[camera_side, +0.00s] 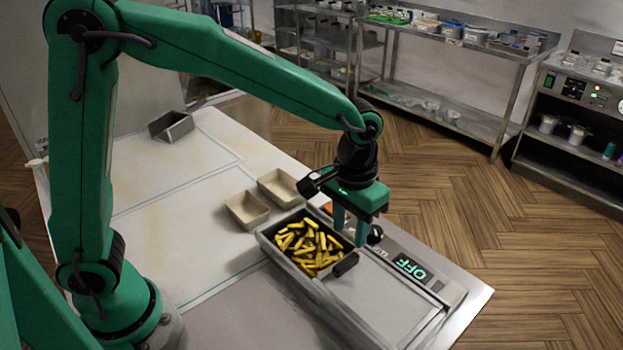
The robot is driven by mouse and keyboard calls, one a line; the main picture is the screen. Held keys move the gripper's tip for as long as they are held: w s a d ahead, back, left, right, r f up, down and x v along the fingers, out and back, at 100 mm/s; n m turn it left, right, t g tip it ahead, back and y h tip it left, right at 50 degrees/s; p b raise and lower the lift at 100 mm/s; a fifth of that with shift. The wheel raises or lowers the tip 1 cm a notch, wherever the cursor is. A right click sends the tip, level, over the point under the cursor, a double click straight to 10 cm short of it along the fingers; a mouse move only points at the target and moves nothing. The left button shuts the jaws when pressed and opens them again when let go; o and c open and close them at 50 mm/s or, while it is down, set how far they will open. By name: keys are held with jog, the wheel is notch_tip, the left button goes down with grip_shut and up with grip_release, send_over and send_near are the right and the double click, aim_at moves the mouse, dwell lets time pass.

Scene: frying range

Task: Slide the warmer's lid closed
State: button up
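The warmer (268,243) is a long grey metal unit at the table's front right. Its left section stands uncovered and holds yellow fries (308,247). The flat grey lid (385,303) lies over the right part of the unit. A black handle (345,264) sits at the lid's left edge, beside the fries. My gripper (351,236) points down above the far side of the warmer, just behind the handle in the picture. Its two green fingers are apart with nothing seen between them. I cannot tell whether a fingertip touches the warmer.
Two small beige trays (247,209) (281,188) stand left of the warmer. A grey metal bin (171,127) is at the back left.

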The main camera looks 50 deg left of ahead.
aim_at(346, 261)
jog(key=shift+f, duration=3.9)
grip_shut()
